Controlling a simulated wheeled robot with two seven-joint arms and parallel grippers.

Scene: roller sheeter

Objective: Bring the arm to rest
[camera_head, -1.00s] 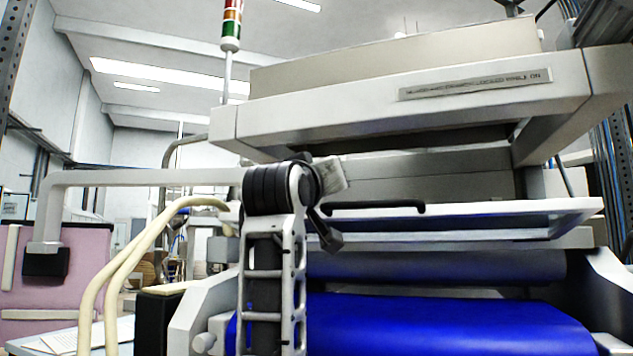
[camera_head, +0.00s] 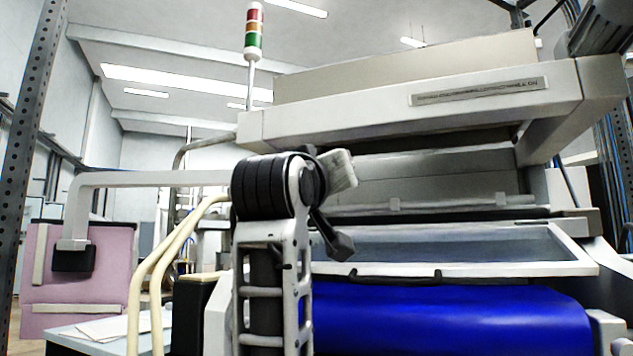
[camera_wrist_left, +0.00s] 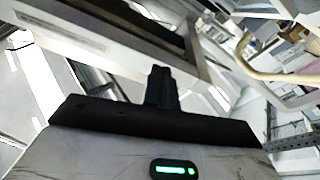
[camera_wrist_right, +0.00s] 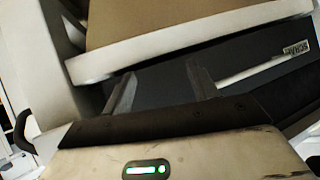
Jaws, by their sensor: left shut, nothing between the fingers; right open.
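My left gripper (camera_wrist_left: 162,84) shows in the left wrist view. Its dark fingers are together, with nothing between them, in the air below a pale machine beam. My right gripper (camera_wrist_right: 160,88) shows in the right wrist view. Its two fingers stand wide apart, with nothing visible between them, before a dark grey area. In the head view an arm of mine rises from the bottom in front of the machine, bent at a thick black joint. I cannot make out a clear gripper there.
The roller machine's hood (camera_head: 400,105) overhangs the right side. Below it, a clear guard (camera_head: 480,248) with a black handle stands above the blue roller (camera_head: 440,315). A pink panel (camera_head: 55,275) and cream hoses (camera_head: 165,260) are at left.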

